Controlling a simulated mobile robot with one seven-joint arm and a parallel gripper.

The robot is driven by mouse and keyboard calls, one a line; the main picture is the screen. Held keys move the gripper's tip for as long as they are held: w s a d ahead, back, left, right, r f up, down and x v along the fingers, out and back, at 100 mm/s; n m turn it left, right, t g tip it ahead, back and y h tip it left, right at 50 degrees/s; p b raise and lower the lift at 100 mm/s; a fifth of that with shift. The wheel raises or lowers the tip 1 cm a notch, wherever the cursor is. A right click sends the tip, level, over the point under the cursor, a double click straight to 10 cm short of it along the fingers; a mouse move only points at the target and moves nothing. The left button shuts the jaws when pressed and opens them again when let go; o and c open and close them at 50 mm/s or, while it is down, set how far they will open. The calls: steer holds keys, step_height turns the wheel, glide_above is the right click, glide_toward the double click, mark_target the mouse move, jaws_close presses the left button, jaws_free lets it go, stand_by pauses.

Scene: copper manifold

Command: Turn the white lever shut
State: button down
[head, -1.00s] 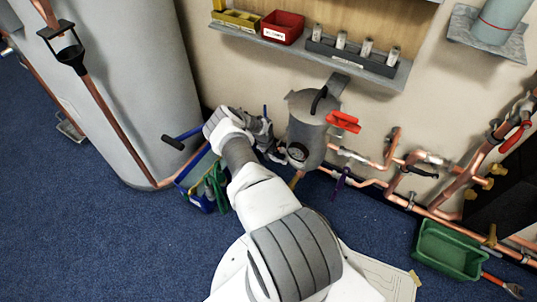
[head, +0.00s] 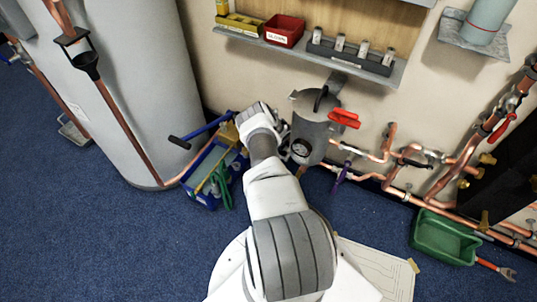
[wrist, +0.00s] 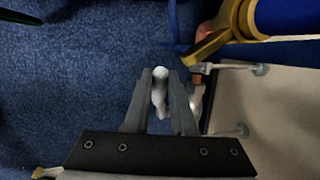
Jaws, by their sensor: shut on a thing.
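In the wrist view, my gripper (wrist: 160,88) is shut on a slim white piece, which looks like the white lever (wrist: 160,94). Its rounded end shows between the fingertips, and more white shows below, between the fingers. A white fitting with a copper-coloured end (wrist: 202,80) is just right of the right finger. In the head view, my arm reaches to the left side of the grey vessel (head: 316,130). There the wrist hides my fingers and the lever, so the lever's angle cannot be told.
A blue toolbox (head: 203,192) with tools stands on the carpet, left of my arm. A large grey tank (head: 130,90) is farther left. A red lever (head: 345,118) and copper pipes (head: 385,150) are on the right. A brass-coloured part (wrist: 232,28) is near the fingertips.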

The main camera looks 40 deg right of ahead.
steer(key=shift+s, duration=0.1)
stand_by(0.4)
steer(key=c, duration=0.8)
jaws_free()
steer(key=shift+r, duration=0.1)
steer(key=shift+o, duration=0.2)
steer(key=shift+a, duration=0.2)
steer(key=shift+w+f+p, duration=0.2)
steer(key=shift+p, duration=0.1)
